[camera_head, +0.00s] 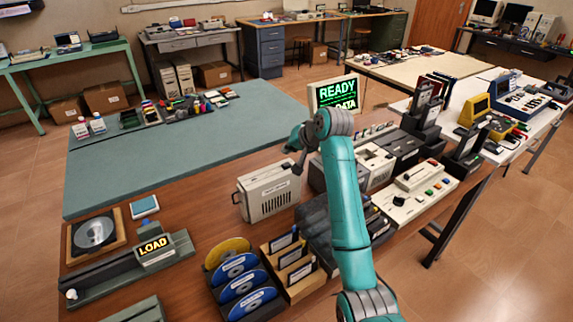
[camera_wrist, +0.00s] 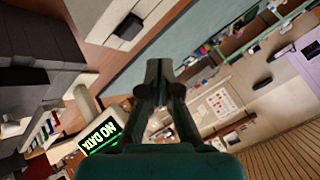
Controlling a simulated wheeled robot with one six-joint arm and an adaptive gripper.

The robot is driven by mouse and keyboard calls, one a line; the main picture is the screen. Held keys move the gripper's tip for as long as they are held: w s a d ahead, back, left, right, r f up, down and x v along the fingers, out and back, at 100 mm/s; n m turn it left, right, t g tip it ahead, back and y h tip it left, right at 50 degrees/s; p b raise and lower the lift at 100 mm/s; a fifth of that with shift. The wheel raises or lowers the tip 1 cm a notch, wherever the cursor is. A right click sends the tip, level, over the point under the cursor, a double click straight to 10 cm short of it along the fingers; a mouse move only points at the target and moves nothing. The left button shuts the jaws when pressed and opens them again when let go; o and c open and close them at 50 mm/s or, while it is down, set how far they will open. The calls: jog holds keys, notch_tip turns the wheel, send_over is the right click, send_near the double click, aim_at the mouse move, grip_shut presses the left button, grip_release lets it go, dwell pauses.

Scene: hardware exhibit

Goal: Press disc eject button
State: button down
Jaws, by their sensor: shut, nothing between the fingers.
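My gripper (camera_head: 297,168) hangs from the teal arm just above the right end of a beige slotted case (camera_head: 267,195). In the wrist view my gripper (camera_wrist: 159,68) is shut and empty, with its fingertips together. A disc (camera_head: 94,232) lies in a square wooden-edged holder at the left front of the table. Beside it is a dark unit with a lit LOAD sign (camera_head: 154,246) and a white knob (camera_head: 72,294). I cannot tell which part is the disc eject button. My gripper is well to the right of the LOAD unit.
Blue-labelled discs (camera_head: 240,285) stand in a rack at the front. A control panel with coloured buttons (camera_head: 415,198) is at right. The teal mat (camera_head: 180,150) has free room.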

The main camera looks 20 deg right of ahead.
aim_at(288, 165)
jog(key=shift+f, duration=1.2)
jog(key=shift+f, duration=0.1)
dwell(0.5)
jog(key=shift+f, duration=0.3)
jog(key=shift+f, duration=0.4)
dwell(0.9)
jog(key=shift+r, duration=0.8)
jog(key=shift+r, duration=0.1)
jog(key=shift+r, duration=2.45)
